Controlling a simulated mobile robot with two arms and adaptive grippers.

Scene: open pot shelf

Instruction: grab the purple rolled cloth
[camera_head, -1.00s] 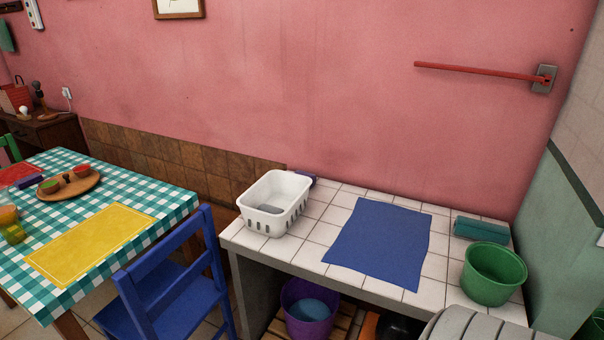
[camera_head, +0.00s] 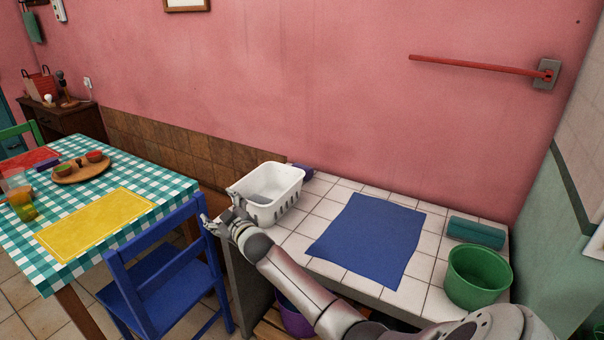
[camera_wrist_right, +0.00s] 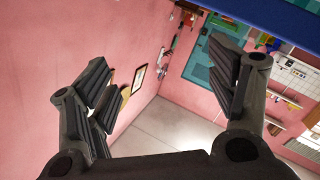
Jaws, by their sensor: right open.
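A small purple roll (camera_head: 303,172) lies on the white tiled counter (camera_head: 318,222), against the wall behind the white basket (camera_head: 284,186). The basket hides part of it. Another small purple item (camera_head: 47,165) lies on the checkered table; I cannot tell if it is a rolled cloth. My right gripper (camera_head: 219,204) is open in front of the basket's left side, over the counter's left edge, apart from both purple things. In the right wrist view the gripper (camera_wrist_right: 168,82) shows spread fingers with nothing between them. My left gripper is not in view.
A blue cloth (camera_head: 368,240) lies flat mid-counter. A teal roll (camera_head: 475,231) and a green bucket (camera_head: 477,278) are at the right. A blue chair (camera_head: 160,257) stands by the checkered table (camera_head: 135,183). A red bar (camera_head: 470,65) juts along the wall.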

